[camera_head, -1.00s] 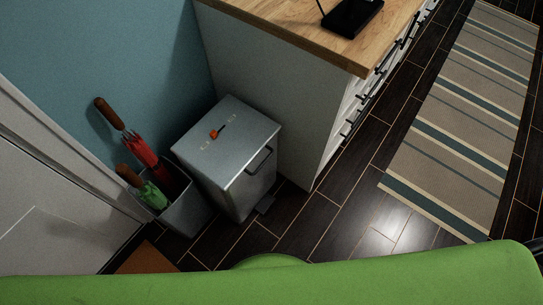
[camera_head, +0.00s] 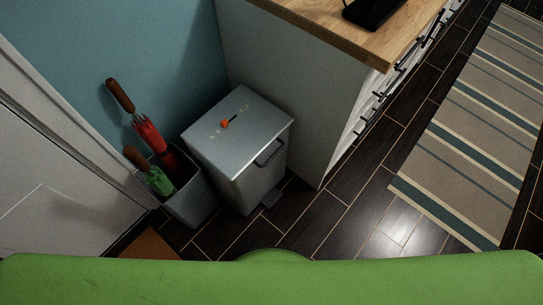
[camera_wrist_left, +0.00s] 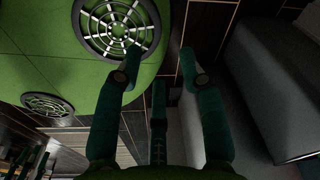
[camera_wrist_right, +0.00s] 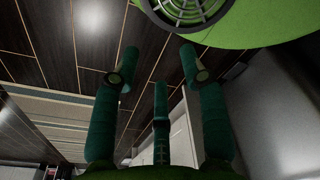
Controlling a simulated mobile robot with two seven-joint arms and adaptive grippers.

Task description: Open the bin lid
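The bin (camera_head: 256,187) is a grey metal box with a flat lid (camera_head: 232,139), which is shut. A dark handle (camera_head: 270,153) sits on its front side, and a pedal (camera_head: 271,198) is at its foot. A small orange-red item (camera_head: 225,124) lies on the lid. My left gripper (camera_wrist_left: 160,60) is open and empty in the left wrist view. My right gripper (camera_wrist_right: 158,58) is open and empty in the right wrist view. Neither gripper shows in the head view, so their distance to the bin is unclear.
An umbrella stand (camera_head: 192,201) with umbrellas touches or nearly touches the bin's left side. A wood-topped cabinet (camera_head: 292,85) stands behind and right of it. A striped rug (camera_head: 470,130) lies on the dark floor to the right. Floor in front of the bin is clear.

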